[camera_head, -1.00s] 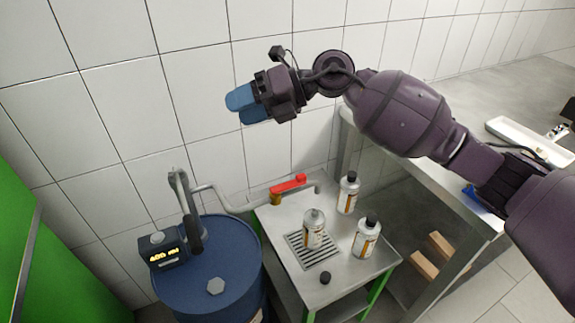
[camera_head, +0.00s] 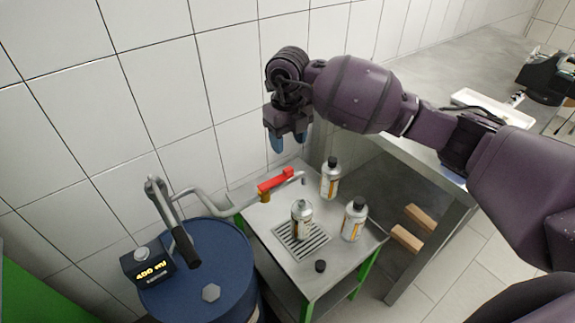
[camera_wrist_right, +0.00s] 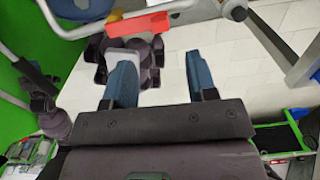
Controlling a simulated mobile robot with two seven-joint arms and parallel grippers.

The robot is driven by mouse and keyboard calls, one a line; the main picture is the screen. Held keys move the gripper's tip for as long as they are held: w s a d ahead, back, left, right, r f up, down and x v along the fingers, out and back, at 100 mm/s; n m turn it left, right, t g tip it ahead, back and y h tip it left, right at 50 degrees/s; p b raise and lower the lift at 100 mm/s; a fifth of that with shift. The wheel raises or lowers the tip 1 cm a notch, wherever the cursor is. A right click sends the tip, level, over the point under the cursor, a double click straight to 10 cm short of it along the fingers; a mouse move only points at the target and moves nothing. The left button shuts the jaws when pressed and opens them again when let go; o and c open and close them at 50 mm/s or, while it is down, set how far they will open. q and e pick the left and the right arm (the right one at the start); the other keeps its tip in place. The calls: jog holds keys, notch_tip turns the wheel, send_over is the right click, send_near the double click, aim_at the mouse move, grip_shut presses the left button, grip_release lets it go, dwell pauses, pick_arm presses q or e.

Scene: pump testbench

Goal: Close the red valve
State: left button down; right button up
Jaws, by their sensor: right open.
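The red valve handle (camera_head: 276,180) sits on a brass valve body (camera_head: 264,196) in the grey pipe (camera_head: 210,200) from the blue drum (camera_head: 205,265). The handle lies roughly in line with the pipe's spout. My right gripper (camera_head: 290,143) is above and slightly right of the handle in the head view, fingers pointing down, apart from it. In the right wrist view the red handle (camera_wrist_right: 137,24) lies beyond the fingertips at the upper left. The right gripper (camera_wrist_right: 161,75) is open, with nothing between its blue fingers. My left gripper cannot be made out.
An uncapped bottle (camera_head: 302,220) stands on the grate of a steel table (camera_head: 258,216). Two black-capped bottles (camera_head: 330,178) (camera_head: 354,219) stand to its right. A loose cap (camera_head: 320,266) lies in front. A tiled wall (camera_head: 180,100) is behind; a grey counter (camera_head: 415,155) is at right.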

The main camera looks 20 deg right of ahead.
aim_at(288, 169)
notch_tip(288, 169, down, 9)
jog(key=shift+r, duration=0.15)
dwell(0.4)
grip_shut()
